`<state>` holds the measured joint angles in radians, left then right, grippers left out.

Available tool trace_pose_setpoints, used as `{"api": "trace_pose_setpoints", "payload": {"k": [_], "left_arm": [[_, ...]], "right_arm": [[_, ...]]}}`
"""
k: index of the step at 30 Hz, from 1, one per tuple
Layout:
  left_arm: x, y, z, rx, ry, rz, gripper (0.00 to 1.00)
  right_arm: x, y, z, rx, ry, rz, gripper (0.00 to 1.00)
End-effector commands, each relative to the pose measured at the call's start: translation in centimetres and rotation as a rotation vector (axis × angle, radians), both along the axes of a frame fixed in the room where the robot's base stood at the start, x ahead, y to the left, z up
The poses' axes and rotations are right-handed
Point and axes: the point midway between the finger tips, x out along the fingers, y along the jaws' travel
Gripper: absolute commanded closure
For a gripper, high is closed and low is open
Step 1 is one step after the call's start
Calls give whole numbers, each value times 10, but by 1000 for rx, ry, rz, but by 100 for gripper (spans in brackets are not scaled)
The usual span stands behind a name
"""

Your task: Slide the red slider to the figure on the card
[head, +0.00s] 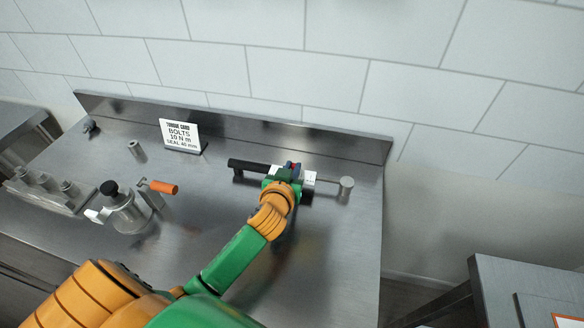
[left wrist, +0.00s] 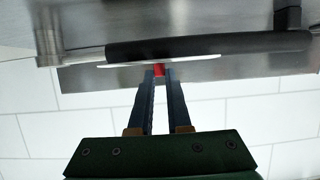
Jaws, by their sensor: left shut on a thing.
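A torque wrench lies along the back of the steel bench, with a black handle (head: 248,165) at its left, a white scale plate (head: 309,178) and a round metal head (head: 346,185) at its right. My left gripper (head: 289,172) is over the scale, shut on the small red slider (left wrist: 158,70), which shows between the fingertips (left wrist: 159,76) in the left wrist view. In the head view the gripper hides most of the slider and part of the scale. The white card (head: 181,136) stands upright at the left and reads "BOLTS 10 N m" and "SEAL 40 mm". My right gripper is out of view.
A metal fixture with a black knob (head: 110,188) and an orange handle (head: 163,187) stand at the left. A small metal cylinder (head: 137,151) and a block with several posts (head: 46,188) are near them. A raised back edge (head: 250,130) runs behind the wrench. The bench's right side is clear.

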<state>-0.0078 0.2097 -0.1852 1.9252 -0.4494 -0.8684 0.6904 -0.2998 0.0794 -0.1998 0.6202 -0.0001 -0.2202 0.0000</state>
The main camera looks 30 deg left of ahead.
Motion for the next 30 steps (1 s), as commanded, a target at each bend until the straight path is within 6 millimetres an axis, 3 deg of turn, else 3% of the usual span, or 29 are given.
{"api": "trace_pose_setpoints", "payload": {"k": [5,12,20,21,23,24,30], "left_arm": [[0,0,-1,-1,2,0,100],[6,-22,-1,-2,2,2,100],[7,-23,-1,0,2,2,100],[7,-23,-1,0,2,2,73],[7,-23,-1,0,2,2,57],[7,-23,-1,0,2,2,52],[7,-23,0,0,1,1,52]], "right_arm": [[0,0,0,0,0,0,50],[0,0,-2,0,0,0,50],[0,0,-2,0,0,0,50],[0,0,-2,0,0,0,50],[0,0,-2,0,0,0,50],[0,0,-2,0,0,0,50],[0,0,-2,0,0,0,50]]}}
